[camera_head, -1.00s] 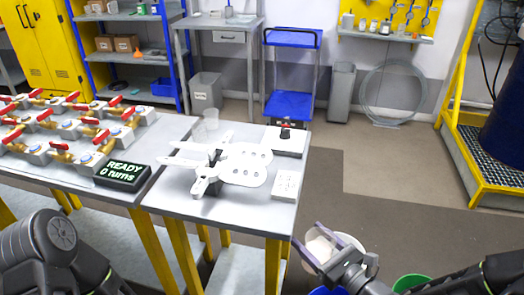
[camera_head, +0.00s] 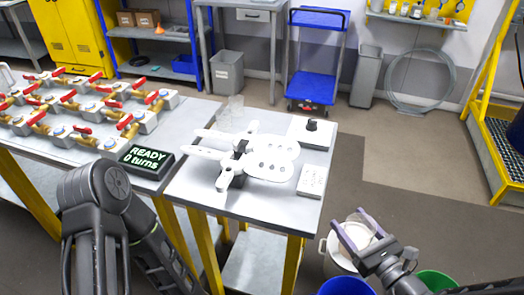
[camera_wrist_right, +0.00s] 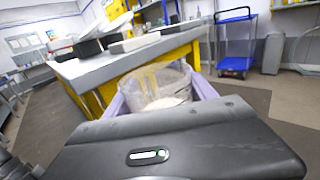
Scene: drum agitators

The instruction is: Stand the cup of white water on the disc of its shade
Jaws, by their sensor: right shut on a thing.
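My right gripper (camera_head: 352,232) is shut on a clear cup (camera_wrist_right: 158,82) with white content at its bottom. In the head view the gripper is right of the table's front right corner, above a white bucket (camera_head: 332,262). In the wrist view the cup sits between the two pale purple fingers, with the table behind it.
Clear cups (camera_head: 234,108) stand at the table's back left. A white box with a black knob (camera_head: 311,128) and a small white panel (camera_head: 311,181) are on the right side. A display (camera_head: 146,158) reads READY, 0 turns. Blue (camera_head: 345,288) and green (camera_head: 437,281) buckets stand below my right arm.

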